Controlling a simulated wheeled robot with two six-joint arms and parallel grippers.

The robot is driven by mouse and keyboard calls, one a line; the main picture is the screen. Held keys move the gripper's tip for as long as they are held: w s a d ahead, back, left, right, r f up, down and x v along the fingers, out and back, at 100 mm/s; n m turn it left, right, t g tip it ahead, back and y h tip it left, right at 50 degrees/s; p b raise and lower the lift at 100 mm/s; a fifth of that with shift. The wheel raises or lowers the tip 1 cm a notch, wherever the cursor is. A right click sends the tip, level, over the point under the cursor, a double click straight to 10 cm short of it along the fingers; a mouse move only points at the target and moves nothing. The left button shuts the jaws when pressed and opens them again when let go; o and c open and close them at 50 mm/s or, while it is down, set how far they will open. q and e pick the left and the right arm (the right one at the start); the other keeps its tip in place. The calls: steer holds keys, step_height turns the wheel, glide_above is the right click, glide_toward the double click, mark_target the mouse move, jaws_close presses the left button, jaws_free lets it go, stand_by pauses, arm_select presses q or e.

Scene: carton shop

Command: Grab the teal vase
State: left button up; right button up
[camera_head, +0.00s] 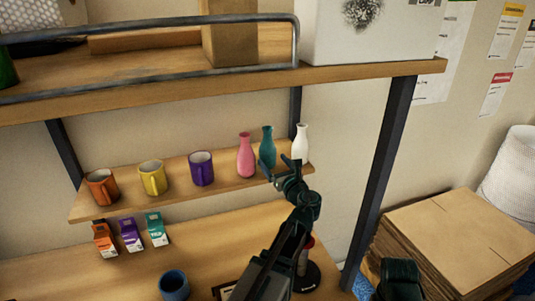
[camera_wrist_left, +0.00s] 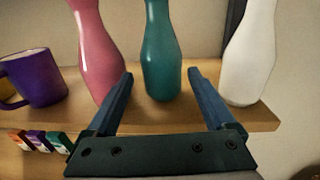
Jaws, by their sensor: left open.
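The teal vase (camera_head: 267,147) stands upright on the narrow middle shelf, between the pink vase (camera_head: 246,158) and the white vase (camera_head: 301,144). My left gripper (camera_head: 279,167) is open and empty, just in front of the teal vase and over the shelf's front edge. In the left wrist view the teal vase (camera_wrist_left: 161,50) is centred between the two spread fingers (camera_wrist_left: 160,80) and appears just beyond their tips. Its top is cut off there. The pink vase (camera_wrist_left: 98,50) is left of the fingers and the white vase (camera_wrist_left: 249,55) right of them.
Purple (camera_head: 201,169), yellow (camera_head: 153,178) and orange (camera_head: 102,187) mugs stand to the left on the shelf (camera_head: 225,186). Several small cartons (camera_head: 131,235) and a blue mug (camera_head: 174,285) are below. An upper shelf (camera_head: 205,88) overhangs; a dark post (camera_head: 382,170) is at right.

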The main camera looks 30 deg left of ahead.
mark_target(267, 152)
arm_select(q)
steer(key=shift+x, duration=3.25)
steer(key=shift+d, duration=0.15)
steer(key=c, duration=1.3)
steer(key=shift+c, duration=0.2)
steer(key=shift+r, duration=0.1)
step_height(267, 152, up, 10)
steer(key=p, duration=1)
